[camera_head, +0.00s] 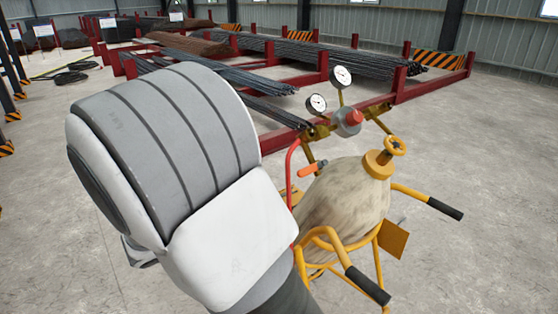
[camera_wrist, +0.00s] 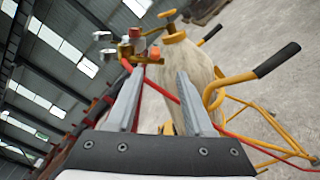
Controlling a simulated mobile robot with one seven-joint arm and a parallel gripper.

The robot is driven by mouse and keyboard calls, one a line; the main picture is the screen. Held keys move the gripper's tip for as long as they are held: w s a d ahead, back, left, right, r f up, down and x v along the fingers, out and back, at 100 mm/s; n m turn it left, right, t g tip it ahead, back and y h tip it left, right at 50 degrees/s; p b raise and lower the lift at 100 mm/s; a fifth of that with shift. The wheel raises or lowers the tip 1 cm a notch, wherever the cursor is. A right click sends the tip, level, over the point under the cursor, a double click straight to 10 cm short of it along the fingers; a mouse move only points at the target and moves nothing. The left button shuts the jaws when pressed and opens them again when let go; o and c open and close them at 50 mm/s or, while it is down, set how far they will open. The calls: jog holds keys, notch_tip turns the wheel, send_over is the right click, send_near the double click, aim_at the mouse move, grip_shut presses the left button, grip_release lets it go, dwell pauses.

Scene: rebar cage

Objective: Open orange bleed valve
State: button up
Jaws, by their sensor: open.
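The orange bleed valve (camera_head: 312,169) is a small orange lever beside the tan cylinder (camera_head: 340,205), below the gauges and red-knobbed regulator (camera_head: 348,120) in the head view. No contact with the valve shows. My large white and grey arm link covers the gripper in the head view.
A yellow handwheel (camera_head: 393,147) tops the cylinder. A yellow cart with black-gripped handles (camera_head: 368,285) carries it, and a red hose (camera_head: 289,170) runs alongside. Dark red racks with rebar (camera_head: 320,55) stand behind. Concrete floor is clear to the right.

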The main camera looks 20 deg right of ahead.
aim_at(316, 167)
jog(key=x, duration=0.5)
jog(key=p+x, duration=0.1)
jog(key=x, duration=0.5)
jog(key=w+p+x, duration=0.1)
jog(key=x, duration=0.4)
jog(key=shift+d+r, duration=0.25)
jog(key=shift+r, duration=0.05)
grip_shut()
dwell(0.8)
